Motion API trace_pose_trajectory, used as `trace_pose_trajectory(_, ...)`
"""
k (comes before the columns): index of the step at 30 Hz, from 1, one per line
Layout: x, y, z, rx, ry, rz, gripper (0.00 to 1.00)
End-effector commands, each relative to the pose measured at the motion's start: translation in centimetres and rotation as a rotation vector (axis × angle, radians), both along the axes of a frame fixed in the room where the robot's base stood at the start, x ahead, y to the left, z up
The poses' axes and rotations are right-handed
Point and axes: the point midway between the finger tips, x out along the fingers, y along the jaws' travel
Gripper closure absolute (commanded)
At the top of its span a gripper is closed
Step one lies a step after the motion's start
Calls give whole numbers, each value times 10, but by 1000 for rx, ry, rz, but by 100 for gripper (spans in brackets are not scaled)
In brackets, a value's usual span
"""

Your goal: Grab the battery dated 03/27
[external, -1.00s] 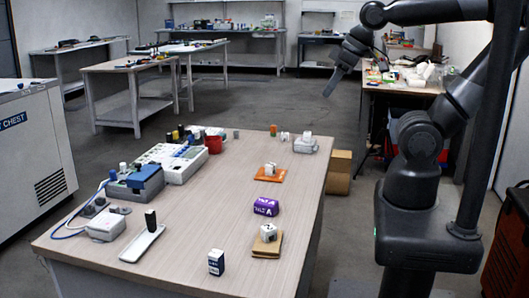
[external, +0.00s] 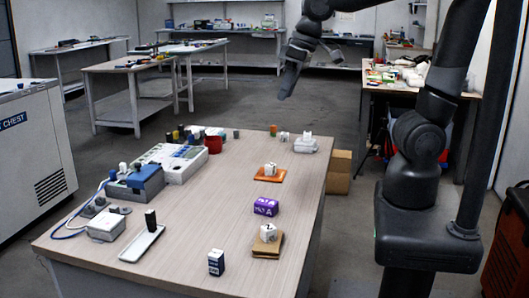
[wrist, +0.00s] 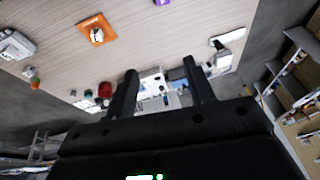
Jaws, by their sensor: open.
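No date is legible on any item, so I cannot tell which is the battery dated 03/27. Candidates on the table are a dark blue and white box (external: 216,262) at the front, a purple block (external: 266,207) with white lettering, a white block (external: 268,233) on a cardboard piece, a white block (external: 270,169) on an orange pad (external: 259,176), and a white block (external: 307,135) on a grey item. My gripper (external: 285,95) is raised beyond the table's far side, empty. In the wrist view its fingers (wrist: 160,72) are apart, and the orange pad (wrist: 97,22) shows upper left.
The table (external: 190,225) also holds a red cup (external: 214,143), a white device (external: 170,162), a blue-grey device (external: 135,185) with cables, and a white tray (external: 142,244) with a black upright piece. A cardboard box (external: 340,172) stands right of the table. The table's middle is largely clear.

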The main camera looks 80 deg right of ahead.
Motion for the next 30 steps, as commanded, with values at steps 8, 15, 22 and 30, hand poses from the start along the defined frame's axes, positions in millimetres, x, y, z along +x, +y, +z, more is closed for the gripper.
trace_pose_trajectory(8,52,84,-29,13,118,-13,51)
trace_pose_trajectory(15,79,167,-70,-1,208,-35,51)
trace_pose_trajectory(22,84,250,-123,-38,280,-60,51)
trace_pose_trajectory(30,77,306,-167,-72,320,-83,51)
